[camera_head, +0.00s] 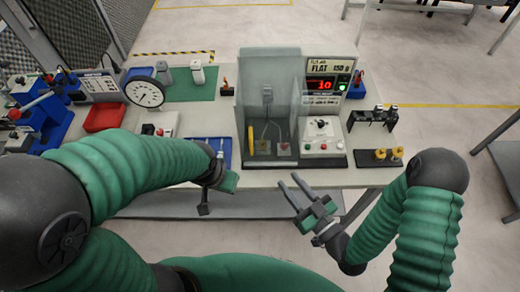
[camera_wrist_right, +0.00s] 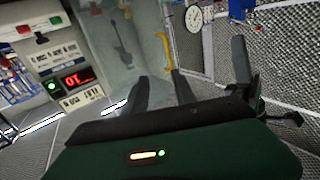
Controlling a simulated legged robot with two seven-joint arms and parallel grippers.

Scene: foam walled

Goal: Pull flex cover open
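A clear, greyish cover (camera_head: 268,62) encloses the tester on the table, with a yellow handle (camera_head: 252,140) upright at its lower front left. In the right wrist view the clear cover (camera_wrist_right: 110,35) and its yellow handle (camera_wrist_right: 166,48) show beyond the fingers. My right gripper (camera_head: 289,182) is just in front of the table edge, below and right of the handle and apart from it. Its fingers stand apart with nothing between them. My left gripper (camera_head: 212,180) is at the front edge by the blue tray; its fingers are not clear.
A control box (camera_head: 320,135) with a red-digit display (camera_head: 320,84) stands right of the cover. A blue tray (camera_head: 222,150) lies left of it, with a round dial (camera_head: 145,92) and a red bin (camera_head: 104,117) farther left. A black stand with yellow parts (camera_head: 380,156) is at the right.

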